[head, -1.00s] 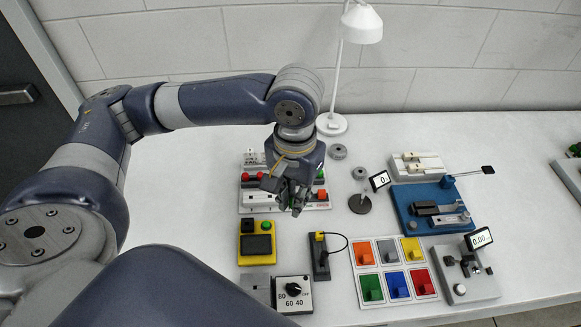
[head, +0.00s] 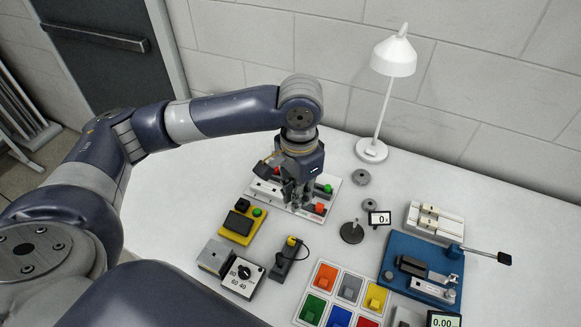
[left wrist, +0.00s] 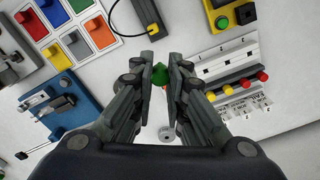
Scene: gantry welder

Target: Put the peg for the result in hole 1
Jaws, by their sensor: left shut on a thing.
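My left gripper (head: 297,195) is over the white peg board (head: 262,198), pointing down. In the left wrist view its fingers (left wrist: 163,75) are closed around a green peg (left wrist: 159,74), with a bit of red just below it. The peg's lower end is hidden. The board also shows in the left wrist view (left wrist: 225,60), with red and yellow knobs (left wrist: 243,81) in a row and small white cards (left wrist: 258,103) beside them. I cannot read which hole is 1. My right gripper is not visible.
A yellow box with a green button (head: 242,226) lies in front of the board. A dial box (head: 243,276), a tray of coloured blocks (head: 338,293) and a blue fixture (head: 420,266) stand nearer and right. A white lamp (head: 372,150) stands behind.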

